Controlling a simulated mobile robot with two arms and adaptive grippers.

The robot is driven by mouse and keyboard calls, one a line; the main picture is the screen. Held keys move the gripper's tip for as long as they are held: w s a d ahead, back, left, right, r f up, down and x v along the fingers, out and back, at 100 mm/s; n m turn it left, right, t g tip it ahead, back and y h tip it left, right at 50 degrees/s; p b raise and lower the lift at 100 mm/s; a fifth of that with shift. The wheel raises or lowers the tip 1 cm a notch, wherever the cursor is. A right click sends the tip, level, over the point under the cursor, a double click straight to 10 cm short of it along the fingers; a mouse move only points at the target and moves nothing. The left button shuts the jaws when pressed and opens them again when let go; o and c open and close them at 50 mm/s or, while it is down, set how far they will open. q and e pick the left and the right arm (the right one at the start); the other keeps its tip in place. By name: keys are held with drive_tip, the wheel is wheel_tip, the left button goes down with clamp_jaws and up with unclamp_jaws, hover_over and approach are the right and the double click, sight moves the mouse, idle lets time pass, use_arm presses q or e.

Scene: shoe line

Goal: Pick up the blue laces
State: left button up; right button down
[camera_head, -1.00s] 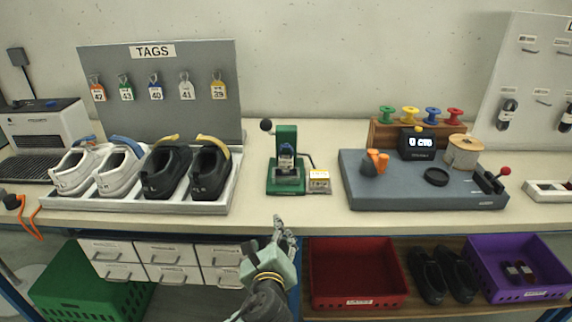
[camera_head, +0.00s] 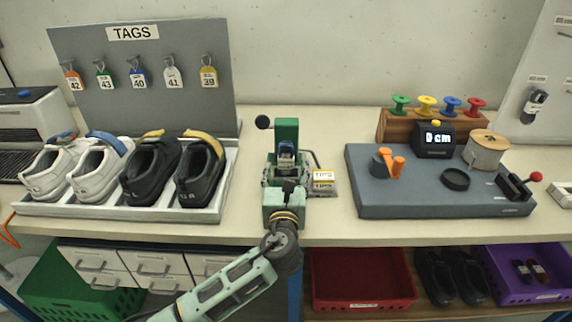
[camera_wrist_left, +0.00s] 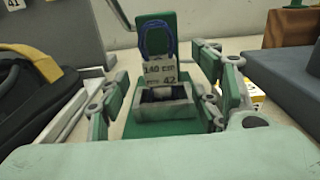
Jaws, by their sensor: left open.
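The blue laces (camera_head: 287,150) sit in the green hand press on the workbench. In the left wrist view the laces (camera_wrist_left: 156,38) form an upright loop above a white label reading "140 cm" and "42", with the lower part in a grey holder (camera_wrist_left: 160,104). The green press (camera_head: 287,130) stands around and behind them. My left gripper (camera_head: 287,178) is open in front of the press. In the left wrist view its fingers stand to either side of the label and holder, with the laces between them and beyond. My right gripper is out of view.
A tray (camera_head: 130,212) of white and black shoes is at left. A small yellow-and-white box (camera_head: 324,181) stands just right of the press. A grey station (camera_head: 400,195) with a display and spools lies further right. A red bin (camera_head: 361,280) is below.

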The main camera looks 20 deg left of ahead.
sight(286, 163)
use_arm(q)
drive_tip(key=x, duration=0.4)
drive_tip(key=shift+w+f, duration=0.1)
drive_tip(key=shift+w+a, duration=0.1)
drive_tip(key=shift+w, duration=0.15)
drive_tip(key=shift+c, duration=0.2)
drive_tip(key=c, duration=1.1)
